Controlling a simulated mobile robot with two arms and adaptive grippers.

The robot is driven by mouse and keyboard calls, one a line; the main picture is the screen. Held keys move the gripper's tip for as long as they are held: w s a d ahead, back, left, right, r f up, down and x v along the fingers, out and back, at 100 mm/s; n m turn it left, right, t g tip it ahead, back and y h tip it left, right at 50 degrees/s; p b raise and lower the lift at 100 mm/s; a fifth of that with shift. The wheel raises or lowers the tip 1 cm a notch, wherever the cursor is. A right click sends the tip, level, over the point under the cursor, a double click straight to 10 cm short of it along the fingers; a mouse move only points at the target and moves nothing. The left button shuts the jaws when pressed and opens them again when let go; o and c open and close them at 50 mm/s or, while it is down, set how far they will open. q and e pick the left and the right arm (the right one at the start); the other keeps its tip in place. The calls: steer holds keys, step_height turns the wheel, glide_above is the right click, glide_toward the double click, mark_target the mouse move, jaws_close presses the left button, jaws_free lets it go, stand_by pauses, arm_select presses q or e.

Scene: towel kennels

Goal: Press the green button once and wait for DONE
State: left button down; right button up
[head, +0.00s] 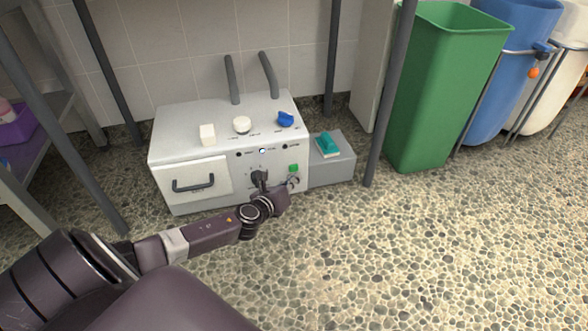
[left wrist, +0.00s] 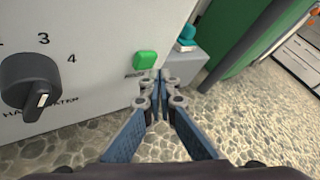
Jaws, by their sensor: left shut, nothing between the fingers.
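The green button (head: 293,168) is on the front of a white machine (head: 190,148), at its right side. In the left wrist view the green button (left wrist: 146,60) is just above and left of my left gripper (left wrist: 158,78). That gripper is shut and empty, with its fingertips low in front of the machine's panel. I cannot tell whether they touch it. In the head view my left gripper (head: 292,184) is just below the button. A dark dial (left wrist: 30,84) with numbers sits left of the button. Several small lamps line the panel, one of them (head: 262,151) bluish white. My right gripper is not in view.
A grey block (head: 334,172) with a teal item (head: 327,144) stands right of the machine. A grey post (head: 388,110) and a green bin (head: 436,90) stand further right. White, round and blue items lie on the machine's top. The pebble floor in front is clear.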

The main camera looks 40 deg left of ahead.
arm_select(q)
steer(key=shift+s+d+p, duration=0.8)
steer(key=shift+s+d, duration=0.8)
steer(key=shift+d, duration=0.3)
